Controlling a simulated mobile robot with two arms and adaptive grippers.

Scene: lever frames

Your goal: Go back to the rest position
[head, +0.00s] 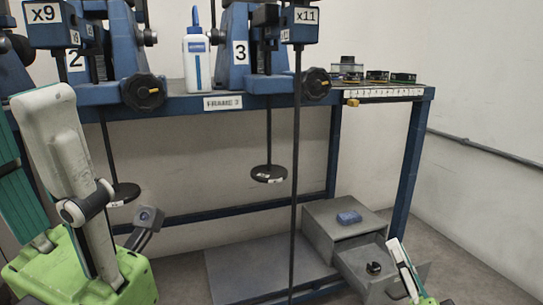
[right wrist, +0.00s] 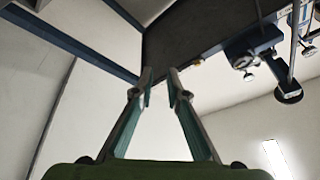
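My left gripper (head: 30,160) stands large at the left edge of the head view, with a green palm, white fingers and teal pads pointing up. A gap shows between its fingers, with nothing held there; one fingertip is cut off by the edge. My right gripper (head: 402,262) is small at the lower right of the head view, pointing up in front of the grey drawer. In the right wrist view its two teal-padded fingers (right wrist: 160,76) stand apart and empty, with the dark underside of a bench (right wrist: 195,30) beyond.
A blue-framed bench (head: 180,105) carries lever frames, a white bottle (head: 197,62) and small parts (head: 347,68). Black discs (head: 269,173) hang on rods below it. A grey box (head: 325,215) with an open drawer (head: 360,270) stands below right. Floor at far right is clear.

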